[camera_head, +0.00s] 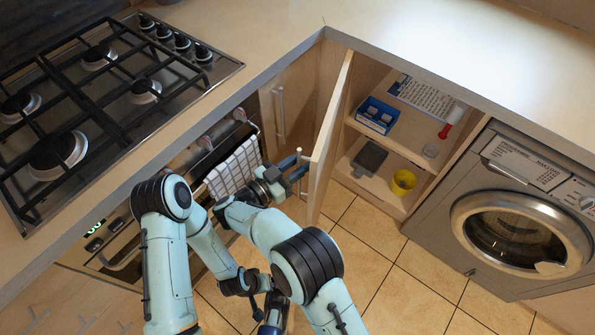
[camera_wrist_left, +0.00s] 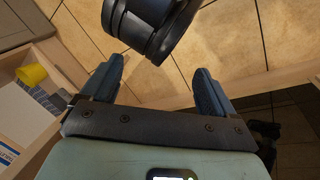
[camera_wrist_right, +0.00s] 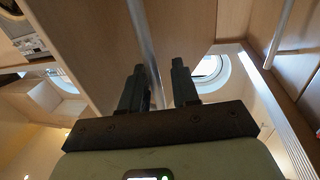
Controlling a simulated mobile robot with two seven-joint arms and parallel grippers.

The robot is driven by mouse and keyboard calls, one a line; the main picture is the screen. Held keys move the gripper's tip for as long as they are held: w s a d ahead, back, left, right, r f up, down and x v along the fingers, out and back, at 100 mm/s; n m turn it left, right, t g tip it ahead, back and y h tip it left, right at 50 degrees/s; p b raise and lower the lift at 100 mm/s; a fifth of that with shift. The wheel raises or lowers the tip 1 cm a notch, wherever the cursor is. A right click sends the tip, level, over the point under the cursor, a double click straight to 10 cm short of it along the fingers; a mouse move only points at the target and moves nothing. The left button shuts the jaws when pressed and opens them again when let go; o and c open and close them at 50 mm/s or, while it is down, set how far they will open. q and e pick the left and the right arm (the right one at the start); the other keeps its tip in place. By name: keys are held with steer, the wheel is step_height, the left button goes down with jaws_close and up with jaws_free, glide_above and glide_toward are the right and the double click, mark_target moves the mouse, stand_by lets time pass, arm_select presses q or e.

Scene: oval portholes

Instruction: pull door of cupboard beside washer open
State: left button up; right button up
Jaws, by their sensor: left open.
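The light wood cupboard door (camera_head: 332,135) beside the washer (camera_head: 515,215) stands swung out wide, showing the shelves inside. A slim silver bar handle (camera_wrist_right: 146,40) runs down the door's face in the right wrist view. My right gripper (camera_head: 298,172) is at this handle. Its fingers (camera_wrist_right: 160,85) stand either side of the bar, drawn well in, and appear shut on it. My left gripper (camera_wrist_left: 160,80) is open and empty above the tiled floor, with a black arm joint in front of it. It is largely hidden by my arms in the head view.
Inside the cupboard are a blue box (camera_head: 377,115), a yellow cup (camera_head: 403,181), a dark grey item (camera_head: 369,158) and a red-and-white item (camera_head: 452,120). A checked towel (camera_head: 233,168) hangs on the oven at left. The hob (camera_head: 100,95) is above it. Tiled floor (camera_head: 400,270) before the washer is clear.

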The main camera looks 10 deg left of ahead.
arm_select(q)
steer(key=s+d+r+g+p, duration=0.1)
steer(key=s+d+r+p, duration=0.1)
steer(key=s, duration=0.3)
steer(key=shift+d+r+g+h+p, duration=0.15)
steer(key=shift+r+g+h+p, duration=0.2)
steer(key=shift+r, duration=0.55)
arm_select(e)
step_height(320, 180, up, 15)
steer(key=shift+f, duration=0.1)
